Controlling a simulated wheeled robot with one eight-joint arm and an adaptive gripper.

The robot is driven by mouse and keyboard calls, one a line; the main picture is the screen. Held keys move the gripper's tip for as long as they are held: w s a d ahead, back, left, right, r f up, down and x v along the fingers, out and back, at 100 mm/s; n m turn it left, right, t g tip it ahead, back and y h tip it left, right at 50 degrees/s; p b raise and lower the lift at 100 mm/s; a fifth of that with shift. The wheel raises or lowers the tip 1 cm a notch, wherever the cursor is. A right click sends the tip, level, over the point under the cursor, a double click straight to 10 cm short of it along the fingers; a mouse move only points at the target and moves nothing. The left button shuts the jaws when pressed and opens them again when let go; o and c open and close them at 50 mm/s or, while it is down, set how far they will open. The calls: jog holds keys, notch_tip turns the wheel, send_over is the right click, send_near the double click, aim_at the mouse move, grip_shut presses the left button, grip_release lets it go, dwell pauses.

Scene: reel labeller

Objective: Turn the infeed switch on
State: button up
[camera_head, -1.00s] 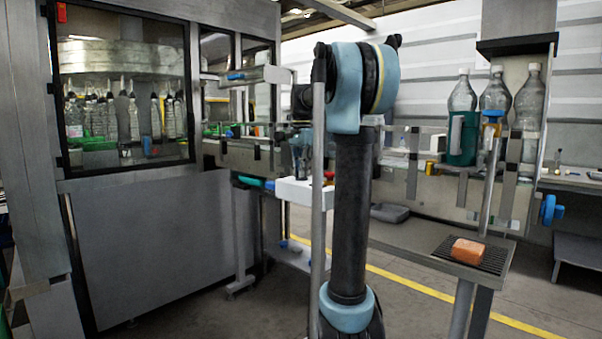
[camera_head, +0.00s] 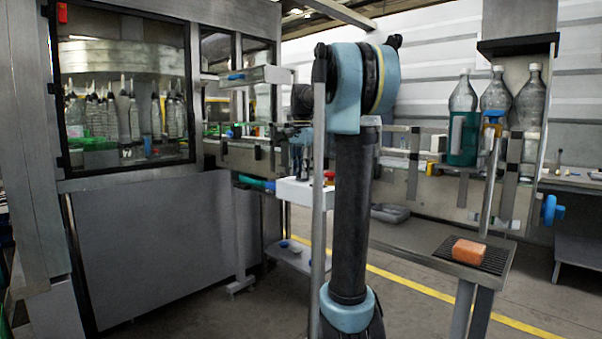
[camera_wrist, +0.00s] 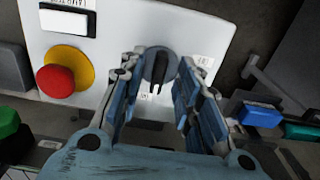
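The infeed switch is a dark round rotary knob (camera_wrist: 158,66) with a raised black grip on a white control panel (camera_wrist: 112,28). Its grip points roughly up and down in the wrist view. My gripper (camera_wrist: 161,72) is open, with one finger on each side of the knob. I see a gap between the fingers and the raised grip; whether the fingertips touch the knob's rim I cannot tell. In the head view the white control box (camera_head: 291,191) stands behind my arm, which hides part of it and most of my gripper.
A red mushroom button (camera_wrist: 56,80) on a yellow disc sits left of the knob, below a white lit rectangle (camera_wrist: 68,22). Blue (camera_wrist: 259,115) and green parts lie beyond the panel. An orange block (camera_head: 468,251) lies on a grated stand at right.

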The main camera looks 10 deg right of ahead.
notch_tip(320, 180, up, 12)
dwell(0.6)
jog(key=shift+f, duration=0.15)
